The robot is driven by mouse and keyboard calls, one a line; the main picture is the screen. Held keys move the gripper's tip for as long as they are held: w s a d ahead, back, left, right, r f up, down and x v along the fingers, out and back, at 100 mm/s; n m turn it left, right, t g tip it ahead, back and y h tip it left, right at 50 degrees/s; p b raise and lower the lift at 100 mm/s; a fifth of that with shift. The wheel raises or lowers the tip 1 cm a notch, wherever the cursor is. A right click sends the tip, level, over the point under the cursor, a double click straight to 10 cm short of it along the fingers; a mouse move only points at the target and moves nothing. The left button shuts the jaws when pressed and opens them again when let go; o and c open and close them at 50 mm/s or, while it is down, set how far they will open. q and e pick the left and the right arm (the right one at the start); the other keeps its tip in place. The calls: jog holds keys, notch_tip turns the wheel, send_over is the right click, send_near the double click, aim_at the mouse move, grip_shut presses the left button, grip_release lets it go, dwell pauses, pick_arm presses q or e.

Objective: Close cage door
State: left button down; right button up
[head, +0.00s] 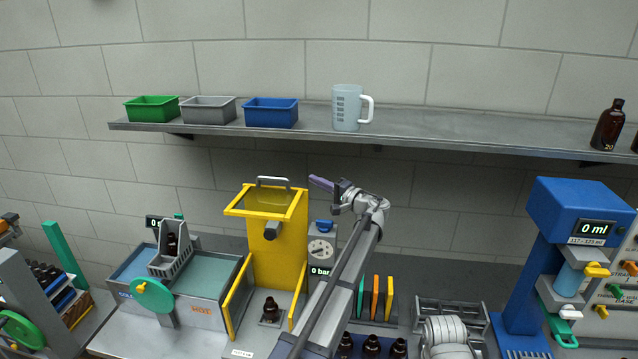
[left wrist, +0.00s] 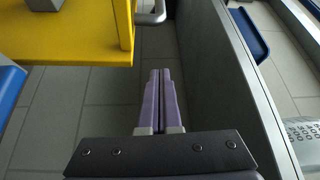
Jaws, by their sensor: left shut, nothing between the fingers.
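The yellow cage (head: 270,255) stands on the bench with an open front. Its yellow-framed clear door (head: 266,212) is swung up over the top, with a grey handle (head: 272,180) at its far edge. An amber bottle (head: 270,309) stands inside the cage. My left gripper (head: 313,181) is shut and empty, to the right of the door and near handle height, apart from it. In the left wrist view its purple fingers (left wrist: 160,75) are together, with the yellow door frame (left wrist: 90,46) to the left and the handle (left wrist: 152,14) beyond the tips. My right gripper is out of view.
A gauge (head: 322,248) stands just right of the cage, partly behind my left arm. A water bath (head: 190,280) is at its left. A wall shelf (head: 430,125) runs above with bins and a jug (head: 347,107). A blue filling machine (head: 560,230) stands right.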

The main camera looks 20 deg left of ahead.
aim_at(298, 191)
pick_arm(q)
jog(key=a, duration=0.4)
jog(key=s+a, duration=0.1)
jog(key=a, duration=0.1)
jog(key=shift+s+d, duration=0.1)
jog(key=shift+s, duration=0.5)
